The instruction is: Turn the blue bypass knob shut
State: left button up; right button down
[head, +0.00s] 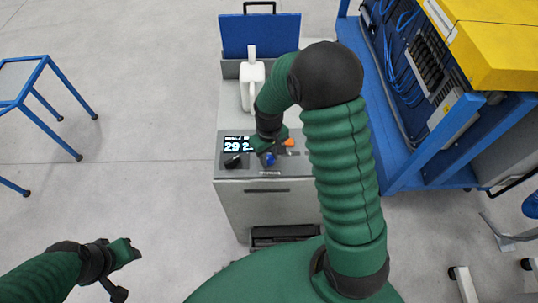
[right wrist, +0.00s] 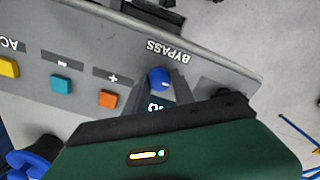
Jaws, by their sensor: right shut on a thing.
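The blue bypass knob (head: 269,158) sits on the front of the grey machine's sloped top panel. In the right wrist view the blue knob (right wrist: 159,79) is beside the printed word BYPASS, which appears upside down. My right gripper (head: 268,146) reaches down over the panel and is shut on the blue knob. The knob's exact turn angle is too small to read. My left gripper (head: 124,250) hangs over bare floor at lower left, away from the machine; its jaw opening is unclear.
The panel has a lit display (head: 238,144), a black knob (head: 233,161) and an orange button (right wrist: 109,99). A white jug-like container (head: 251,82) stands behind, before a raised blue lid (head: 240,35). A blue-framed workbench (head: 375,90) is close on the right.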

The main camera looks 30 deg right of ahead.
jog(key=shift+m, duration=0.4)
jog(key=m+p, duration=0.1)
jog(key=m, duration=0.2)
jog(key=shift+r+m+p, duration=0.15)
jog(key=shift+m+p, duration=0.25)
jog(key=m+p, duration=0.1)
jog(key=m, duration=0.3)
jog(key=shift+m+p, duration=0.3)
jog(key=shift+p, duration=0.1)
jog(key=m+p, duration=0.2)
jog(key=m, duration=0.2)
jog(key=shift+d, duration=0.1)
jog(key=m+p, duration=0.1)
jog(key=m, duration=0.3)
jog(key=shift+m+p, duration=0.3)
jog(key=shift+p, duration=0.05)
jog(key=c, duration=1.1)
grip_release()
jog(key=shift+o, duration=0.2)
